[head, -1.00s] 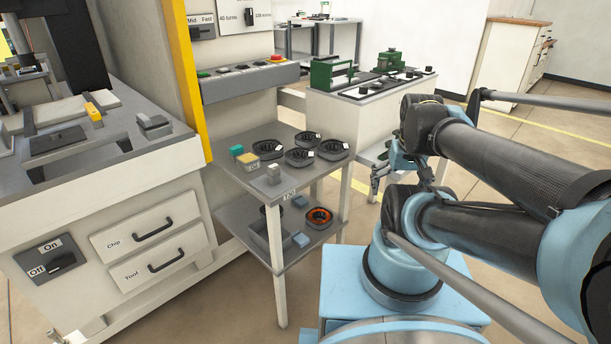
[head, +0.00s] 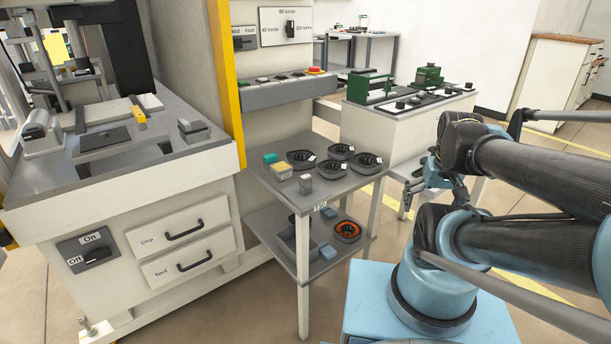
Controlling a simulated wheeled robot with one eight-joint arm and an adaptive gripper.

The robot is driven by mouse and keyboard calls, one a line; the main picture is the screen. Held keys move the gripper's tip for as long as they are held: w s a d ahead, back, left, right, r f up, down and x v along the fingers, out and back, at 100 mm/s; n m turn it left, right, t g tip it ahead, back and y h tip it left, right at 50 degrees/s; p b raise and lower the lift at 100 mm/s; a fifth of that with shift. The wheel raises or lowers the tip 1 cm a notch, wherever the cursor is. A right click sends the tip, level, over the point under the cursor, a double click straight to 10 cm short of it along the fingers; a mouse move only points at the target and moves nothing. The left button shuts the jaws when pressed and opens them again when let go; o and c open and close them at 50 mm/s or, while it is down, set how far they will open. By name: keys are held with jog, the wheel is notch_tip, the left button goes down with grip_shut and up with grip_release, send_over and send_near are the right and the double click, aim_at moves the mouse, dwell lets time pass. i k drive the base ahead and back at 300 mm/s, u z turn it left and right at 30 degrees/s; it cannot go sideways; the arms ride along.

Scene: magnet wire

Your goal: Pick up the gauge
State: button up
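I cannot tell for certain which object is the gauge. On the top shelf of the small grey side table (head: 335,197) stand a small grey block (head: 305,184), a yellow-topped block (head: 281,171) and a teal block (head: 270,158). A yellow-and-white piece (head: 139,115) lies on the machine bed at the left. My gripper (head: 412,192) hangs at the right of the side table, partly hidden by my own arm. It is apart from these objects, and its finger opening is too small and covered to read.
Several dark round holders (head: 367,161) stand on the side table's top shelf. The machine cabinet (head: 150,235) closes off the left. A white bench (head: 400,135) with green devices stands behind. Open floor lies in front.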

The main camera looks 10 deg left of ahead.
aim_at(306, 182)
jog(key=u, duration=0.7)
jog(key=k, duration=0.9)
jog(key=z, duration=0.2)
